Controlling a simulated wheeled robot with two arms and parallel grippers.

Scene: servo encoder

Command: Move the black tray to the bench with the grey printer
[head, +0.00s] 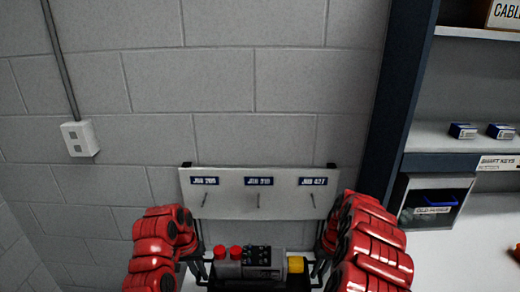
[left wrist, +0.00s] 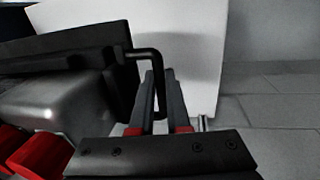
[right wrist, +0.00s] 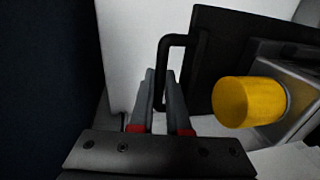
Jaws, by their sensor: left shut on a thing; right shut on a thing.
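The black tray (head: 262,288) is at the bottom of the head view, mostly hidden by its load and my arms. It carries a grey metal servo unit (head: 230,270) with two red caps and a yellow end (head: 296,265). My left gripper (head: 203,268) is shut on the tray's left handle (left wrist: 150,54), a black bar in the left wrist view. My right gripper (head: 320,268) is shut on the right handle (right wrist: 160,75); the yellow end is beside it in the right wrist view (right wrist: 245,102). No grey printer is in view.
A white board (head: 258,204) with three labelled pegs stands behind the tray, against the block wall (head: 250,80). A wall socket (head: 80,139) is at left.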

